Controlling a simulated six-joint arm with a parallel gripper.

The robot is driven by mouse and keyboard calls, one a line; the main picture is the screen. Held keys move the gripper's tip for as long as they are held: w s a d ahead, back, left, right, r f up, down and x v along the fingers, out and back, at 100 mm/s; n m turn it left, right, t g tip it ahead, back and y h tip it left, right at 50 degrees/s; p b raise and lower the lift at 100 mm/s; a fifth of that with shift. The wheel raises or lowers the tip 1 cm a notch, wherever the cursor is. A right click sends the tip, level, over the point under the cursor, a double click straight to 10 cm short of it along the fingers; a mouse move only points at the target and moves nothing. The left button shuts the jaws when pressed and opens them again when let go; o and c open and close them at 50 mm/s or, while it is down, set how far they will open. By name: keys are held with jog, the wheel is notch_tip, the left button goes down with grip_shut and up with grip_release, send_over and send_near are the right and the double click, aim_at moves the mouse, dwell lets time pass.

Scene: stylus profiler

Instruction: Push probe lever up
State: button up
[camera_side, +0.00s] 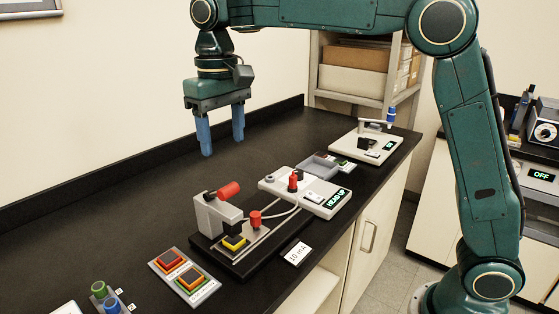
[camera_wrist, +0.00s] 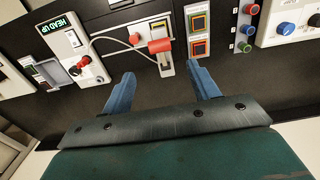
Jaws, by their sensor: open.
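A grey stand (camera_side: 222,222) on a black base carries a horizontal red cylindrical handle (camera_side: 229,190), a second red knob (camera_side: 255,218) and a yellow square piece (camera_side: 235,243). Behind it, a white box (camera_side: 325,200) has a red-topped lever (camera_side: 293,182) and a display reading HEAD UP (camera_side: 339,198). I cannot tell which red part is the probe lever. My gripper (camera_side: 222,144) is open and empty, high above the bench and apart from everything. In the wrist view the red handle (camera_wrist: 160,46) lies just beyond my gripper's fingertips (camera_wrist: 160,74); the white box (camera_wrist: 64,43) is left.
A panel with red and orange square buttons (camera_side: 184,277) lies in front of the stand. A grey tray (camera_side: 318,166), a white device (camera_side: 365,146) and a 10 mA card (camera_side: 297,254) are also on the black bench.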

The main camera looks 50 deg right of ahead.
aim_at(224, 190)
jog(key=shift+f, duration=0.1)
notch_tip(224, 190, down, 14)
jog(key=shift+r, duration=0.25)
dwell(0.5)
grip_shut()
dwell(0.3)
jog(key=shift+r, duration=0.1)
jog(key=shift+w+a+r+g, duration=0.15)
jog(key=shift+w+r+g, duration=0.1)
jog(key=shift+g, duration=0.35)
jog(key=shift+w+a+r+g, duration=0.1)
jog(key=shift+a+r+g, duration=0.1)
jog(key=shift+g, duration=0.4)
jog(key=shift+d+r+g, duration=0.2)
jog(key=shift+g, duration=0.1)
